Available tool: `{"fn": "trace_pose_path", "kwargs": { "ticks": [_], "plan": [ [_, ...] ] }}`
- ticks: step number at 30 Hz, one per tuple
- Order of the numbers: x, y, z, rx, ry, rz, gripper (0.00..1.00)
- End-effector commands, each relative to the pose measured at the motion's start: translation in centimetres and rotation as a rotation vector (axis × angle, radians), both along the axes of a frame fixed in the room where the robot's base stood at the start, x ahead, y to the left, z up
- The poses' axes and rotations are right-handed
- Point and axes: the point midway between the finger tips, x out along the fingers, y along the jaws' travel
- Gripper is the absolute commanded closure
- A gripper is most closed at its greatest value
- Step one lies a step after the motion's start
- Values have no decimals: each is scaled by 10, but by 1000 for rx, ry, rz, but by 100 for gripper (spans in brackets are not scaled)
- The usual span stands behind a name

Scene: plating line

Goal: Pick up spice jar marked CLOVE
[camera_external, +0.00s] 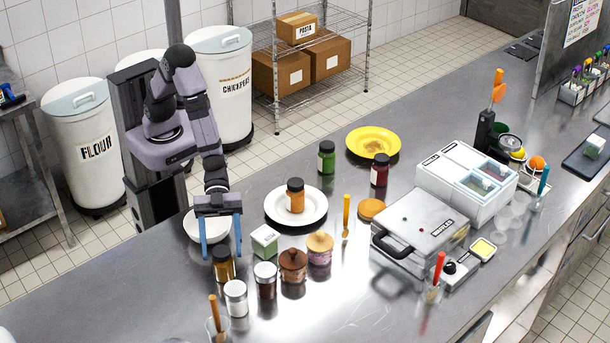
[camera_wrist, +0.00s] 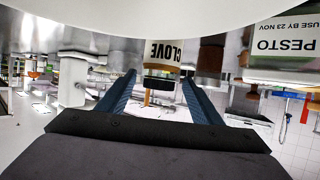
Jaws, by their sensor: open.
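The spice jar marked CLOVE (camera_wrist: 163,54) shows upside down in the wrist view, with a cream label, an amber band and a dark lid. It appears between the two fingers of my gripper (camera_wrist: 159,84), which is open. In the external view, my gripper (camera_external: 221,252) points down with its blue fingers apart. An amber jar with a dark lid (camera_external: 224,268) stands on the counter just below and between the fingertips; its label is not readable there. I see no finger clearly touching it.
A white-lidded jar (camera_external: 236,300) and a dark jar (camera_external: 265,281) stand close by. The PESTO tub (camera_wrist: 284,38) is to the right in the wrist view. A white bowl (camera_external: 193,231) sits behind my gripper. A plate (camera_external: 318,218) holds an orange jar (camera_external: 295,200).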

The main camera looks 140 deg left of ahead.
Motion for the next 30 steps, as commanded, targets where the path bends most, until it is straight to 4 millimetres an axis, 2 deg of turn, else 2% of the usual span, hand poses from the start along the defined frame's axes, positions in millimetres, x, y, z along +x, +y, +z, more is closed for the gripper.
{"fn": "trace_pose_path", "kwargs": {
  "ticks": [11,24,30],
  "plan": [
    [9,-7,-5,1,2,-1,40],
    [41,-28,-21,1,2,0,40],
    [46,-32,-24,1,2,0,40]
  ]
}}
